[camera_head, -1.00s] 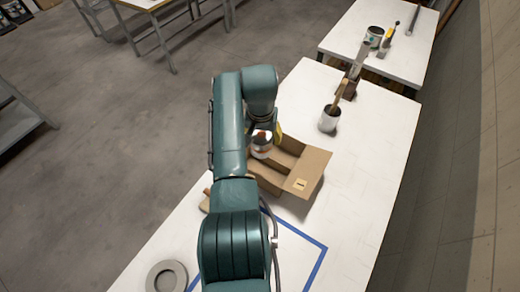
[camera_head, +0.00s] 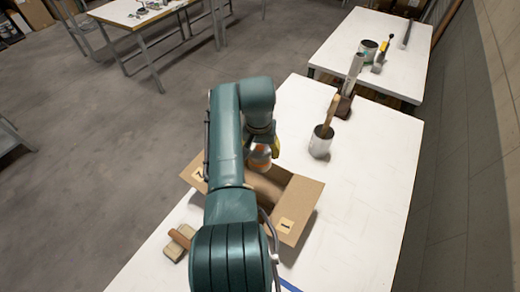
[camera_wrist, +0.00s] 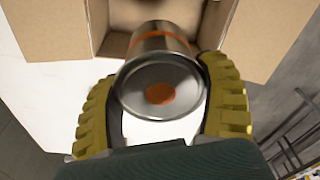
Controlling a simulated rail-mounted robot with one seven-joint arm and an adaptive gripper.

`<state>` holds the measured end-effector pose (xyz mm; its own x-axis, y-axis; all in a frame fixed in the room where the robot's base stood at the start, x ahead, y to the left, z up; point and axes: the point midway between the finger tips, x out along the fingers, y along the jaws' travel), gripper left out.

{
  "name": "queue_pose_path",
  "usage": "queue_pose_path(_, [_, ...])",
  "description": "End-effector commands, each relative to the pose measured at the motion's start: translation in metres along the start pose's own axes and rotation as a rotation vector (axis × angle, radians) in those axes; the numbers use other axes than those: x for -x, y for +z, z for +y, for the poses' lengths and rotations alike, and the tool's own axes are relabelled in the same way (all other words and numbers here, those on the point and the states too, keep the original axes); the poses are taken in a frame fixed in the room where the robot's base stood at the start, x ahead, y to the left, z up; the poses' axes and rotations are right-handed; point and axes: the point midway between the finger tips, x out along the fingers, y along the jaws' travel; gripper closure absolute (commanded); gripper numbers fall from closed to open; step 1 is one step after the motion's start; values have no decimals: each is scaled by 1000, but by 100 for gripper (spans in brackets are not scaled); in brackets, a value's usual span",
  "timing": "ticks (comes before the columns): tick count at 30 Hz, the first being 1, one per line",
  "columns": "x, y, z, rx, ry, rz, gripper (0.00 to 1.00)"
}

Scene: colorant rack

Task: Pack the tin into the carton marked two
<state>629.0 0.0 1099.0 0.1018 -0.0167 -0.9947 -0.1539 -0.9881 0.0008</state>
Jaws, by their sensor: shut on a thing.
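My gripper (camera_head: 264,146) is shut on a silver tin (camera_head: 260,158) with an orange band. In the wrist view the yellow fingers (camera_wrist: 160,100) hold the tin (camera_wrist: 160,85) from both sides, its round end with an orange spot facing the camera. The tin is above the open brown cardboard (camera_head: 304,205) on the white table. A label that looks like a 2 (camera_head: 198,174) is on the left flap; a label that looks like a 1 (camera_head: 287,225) is on the right flap. My arm hides the middle, so I cannot tell whether this is one carton or two.
A grey can with a brush (camera_head: 320,143) stands behind the cardboard. A dark holder (camera_head: 345,104) is farther back. A wooden-handled block (camera_head: 179,242) lies at the front left. The table's right side is clear.

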Motion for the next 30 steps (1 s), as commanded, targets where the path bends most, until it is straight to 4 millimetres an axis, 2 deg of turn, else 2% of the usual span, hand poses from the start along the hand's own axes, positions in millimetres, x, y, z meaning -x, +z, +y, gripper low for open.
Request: queue_pose_path(30, [-93, 9, 0, 0, 0, 2, 64])
